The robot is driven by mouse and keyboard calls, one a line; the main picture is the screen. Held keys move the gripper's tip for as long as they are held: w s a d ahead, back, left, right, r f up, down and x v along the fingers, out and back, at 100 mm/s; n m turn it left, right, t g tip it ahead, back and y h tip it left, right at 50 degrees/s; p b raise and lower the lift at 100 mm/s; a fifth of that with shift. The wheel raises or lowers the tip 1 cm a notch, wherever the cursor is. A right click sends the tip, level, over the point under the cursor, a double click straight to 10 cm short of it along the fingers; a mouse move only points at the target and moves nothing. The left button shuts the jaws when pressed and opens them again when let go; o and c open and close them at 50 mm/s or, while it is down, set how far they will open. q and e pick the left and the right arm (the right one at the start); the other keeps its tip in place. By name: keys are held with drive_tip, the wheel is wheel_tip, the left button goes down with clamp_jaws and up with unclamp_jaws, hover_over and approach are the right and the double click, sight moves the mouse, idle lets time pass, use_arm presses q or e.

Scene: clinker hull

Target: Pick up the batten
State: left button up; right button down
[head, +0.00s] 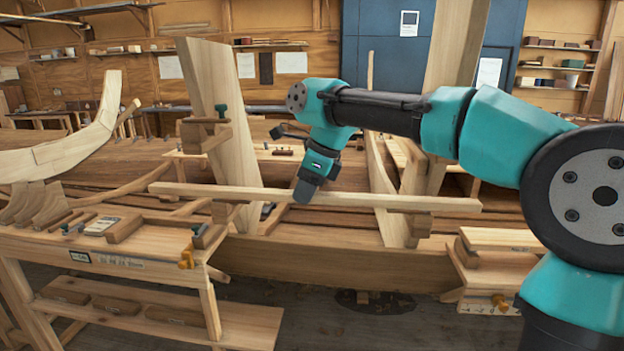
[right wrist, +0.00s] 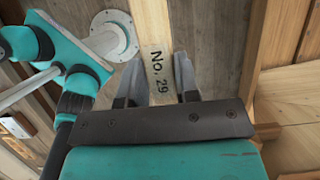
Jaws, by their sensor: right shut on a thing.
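The batten (head: 400,202) is a long, pale, straight wooden strip, running almost level across the middle of the head view. My right gripper (head: 304,190) comes down on it from above, a little left of its middle, and is shut on it. In the right wrist view the batten (right wrist: 153,30) runs between the two grey fingers (right wrist: 158,88) and carries the marking "No. 29". The fingertips are partly hidden in the head view. Wooden blocks show just under the batten; I cannot tell whether it touches them. My left gripper is not in view.
A workbench (head: 150,240) with tools and wooden pieces stands at the left. Tall upright planks (head: 222,100) rise behind the batten at left and right. A wooden stand (head: 500,240) is at the right. The floor below shows clear patches.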

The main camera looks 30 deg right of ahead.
drive_tip(key=shift+s+a, duration=1.25)
drive_tip(key=shift+s, duration=0.15)
